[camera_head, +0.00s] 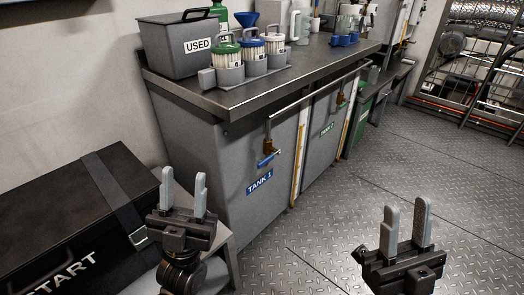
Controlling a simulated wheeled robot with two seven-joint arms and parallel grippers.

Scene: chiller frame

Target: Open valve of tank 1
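Tank 1 (248,150) is a grey cabinet front with a blue label reading TANK 1 (260,182). Its valve has a brass body below a pipe and a blue handle (267,160), which points down and to the left in the picture. My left gripper (184,190) is open and empty, in front of the cabinet's left side and apart from the valve. My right gripper (405,220) is open and empty above the floor at the lower right, well apart from the valve.
Tank 2 has a green label (327,129) and a valve (341,101) further right. The worktop (225,100) carries a grey USED bin (178,47) and several lidded jars. A black START case (75,215) lies at the left. The plate floor (400,165) is clear.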

